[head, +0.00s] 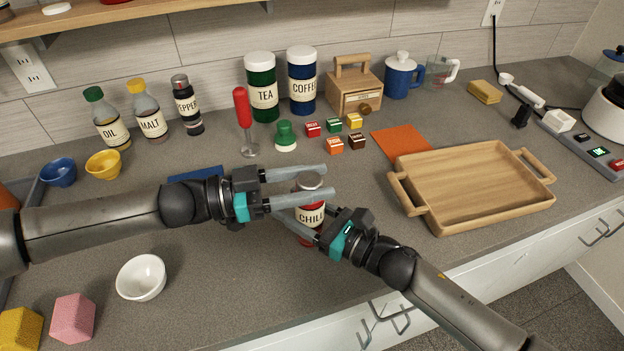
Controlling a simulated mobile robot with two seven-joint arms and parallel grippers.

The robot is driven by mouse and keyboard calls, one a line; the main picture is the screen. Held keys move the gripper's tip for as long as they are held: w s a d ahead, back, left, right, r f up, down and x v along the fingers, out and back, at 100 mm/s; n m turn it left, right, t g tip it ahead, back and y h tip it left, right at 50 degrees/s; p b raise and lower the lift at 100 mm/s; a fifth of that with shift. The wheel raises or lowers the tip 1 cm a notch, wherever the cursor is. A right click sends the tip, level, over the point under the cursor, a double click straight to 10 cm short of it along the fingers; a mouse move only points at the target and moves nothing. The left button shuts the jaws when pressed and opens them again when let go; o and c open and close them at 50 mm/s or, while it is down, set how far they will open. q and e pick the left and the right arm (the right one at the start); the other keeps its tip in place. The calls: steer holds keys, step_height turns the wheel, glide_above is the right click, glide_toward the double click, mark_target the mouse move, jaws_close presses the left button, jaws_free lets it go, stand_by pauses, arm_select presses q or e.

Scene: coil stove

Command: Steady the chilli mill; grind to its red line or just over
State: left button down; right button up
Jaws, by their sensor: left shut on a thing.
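The chilli mill (311,214), with a dark grey cap and a red-and-white body marked CHILL, stands upright on the counter. My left gripper (312,186) comes in from the left and is shut on its upper part, one finger on each side of the cap. My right gripper (303,224) comes from the lower right, low at the mill's body. One of its fingers crosses the front of the body; its other finger is mostly hidden, so its grip is unclear. The fingers cover much of the mill, and I cannot make out a red line.
A wooden tray (476,178) lies to the right, an orange mat (400,143) behind it. Small coloured cubes (335,145), a green-topped shaker (286,136) and a red-handled tool (243,112) stand behind the mill. A white bowl (141,278) sits front left. Counter between bowl and mill is clear.

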mark_target(312, 180)
arm_select(q)
steer(key=m+g, duration=0.2)
steer(key=g, duration=0.2)
steer(key=m+g, duration=0.3)
steer(key=g, duration=0.1)
steer(key=shift+d, duration=0.1)
steer(key=shift+m+g+y, duration=0.6)
steer(key=shift+m+g, duration=0.4)
steer(key=shift+g, duration=0.6)
steer(key=shift+m+g+y, duration=0.3)
steer(key=shift+m+g, duration=0.2)
steer(key=shift+g, duration=0.2)
steer(key=shift+f+m+g+y, duration=0.1)
steer(key=shift+m+g+y, duration=0.5)
steer(key=shift+g, duration=0.1)
steer(key=shift+s+m+g+y, duration=0.15)
steer(key=shift+m+g+y, duration=0.2)
steer(key=shift+g, duration=0.25)
steer(key=shift+c, duration=1.6)
jaws_free()
steer(key=shift+r, duration=0.3)
steer(key=shift+r, duration=4.85)
